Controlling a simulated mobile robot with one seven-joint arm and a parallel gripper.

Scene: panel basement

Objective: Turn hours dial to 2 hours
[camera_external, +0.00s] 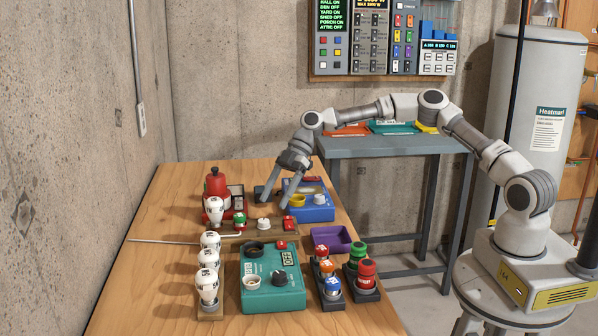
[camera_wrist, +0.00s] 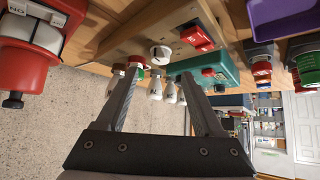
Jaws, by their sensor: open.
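Several dials are in view, and no readable label tells which one is the hours dial. A white dial (camera_external: 264,223) sits on a wooden board beside a red switch (camera_external: 287,224); it also shows in the wrist view (camera_wrist: 160,51). A teal box (camera_external: 257,301) carries a pale dial (camera_external: 251,283), a black dial (camera_external: 281,279) and a small display. A blue box (camera_external: 318,213) carries a yellow ring and a white knob (camera_external: 320,198). My gripper (camera_external: 274,200) is open and empty, with its fingers pointing down behind the board, left of the blue box. Its fingers (camera_wrist: 160,72) are apart in the wrist view.
A red device (camera_external: 215,184) stands left of my gripper. White bulbs (camera_external: 208,284) line the left of the bench. A purple tray (camera_external: 331,247) and red, green, blue and orange knobs stand at the right. A thin rod (camera_external: 160,240) lies left of the board.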

